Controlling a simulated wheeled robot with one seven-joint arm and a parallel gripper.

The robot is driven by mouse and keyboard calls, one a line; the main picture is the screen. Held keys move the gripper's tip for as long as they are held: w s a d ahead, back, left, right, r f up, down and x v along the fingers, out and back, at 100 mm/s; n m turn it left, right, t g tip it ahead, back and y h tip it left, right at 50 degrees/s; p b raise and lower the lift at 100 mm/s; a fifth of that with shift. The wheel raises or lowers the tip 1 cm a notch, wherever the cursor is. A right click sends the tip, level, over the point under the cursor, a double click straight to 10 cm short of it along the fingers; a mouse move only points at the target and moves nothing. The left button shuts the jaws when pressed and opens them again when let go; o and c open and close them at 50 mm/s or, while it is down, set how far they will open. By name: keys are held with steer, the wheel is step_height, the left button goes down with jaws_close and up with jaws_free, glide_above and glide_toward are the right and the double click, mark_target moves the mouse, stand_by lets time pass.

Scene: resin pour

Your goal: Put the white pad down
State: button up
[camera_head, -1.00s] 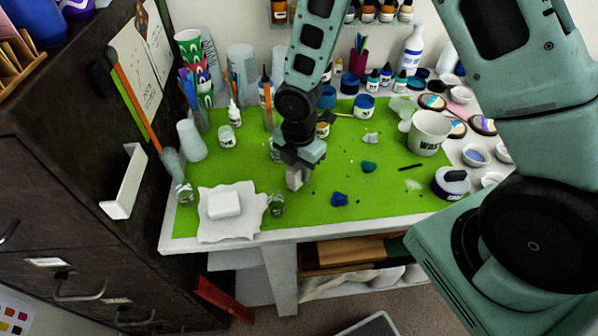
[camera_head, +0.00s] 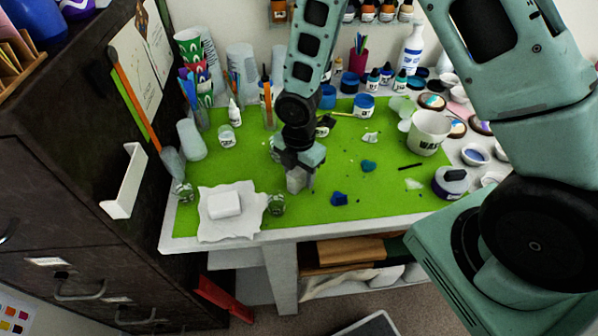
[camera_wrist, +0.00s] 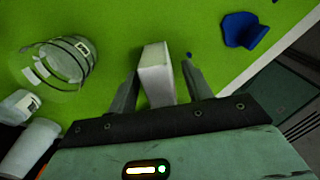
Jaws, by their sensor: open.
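A white pad (camera_wrist: 156,72) stands on edge between the two fingers of my gripper (camera_wrist: 160,88) in the wrist view. The fingers are spread, with green showing on both sides of the pad, so the jaws are open around it. In the head view my gripper (camera_head: 298,182) points down low over the front middle of the green mat (camera_head: 330,215). There the fingers largely hide the pad. The wrist view shows the pad's lower end at or close to the mat; exact contact is hard to tell.
A white block (camera_head: 225,204) lies on a white cloth (camera_head: 246,226) at the front left. A small clear glass (camera_head: 276,204) stands between the cloth and my gripper. A blue piece (camera_head: 339,199) lies to the right. A white cup (camera_head: 429,132) stands farther right.

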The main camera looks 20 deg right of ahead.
step_height(320, 180, up, 11)
steer(key=shift+r, duration=0.2)
steer(key=s+a+r+m, duration=0.3)
steer(key=s+r+m, duration=0.2)
steer(key=s, duration=0.5)
steer(key=s+a+r+m, duration=0.3)
steer(key=s+r+m, duration=0.3)
steer(key=s+m, duration=0.4)
steer(key=shift+a+m+y, duration=0.15)
steer(key=shift+m+y, duration=0.15)
steer(key=shift+r, duration=0.1)
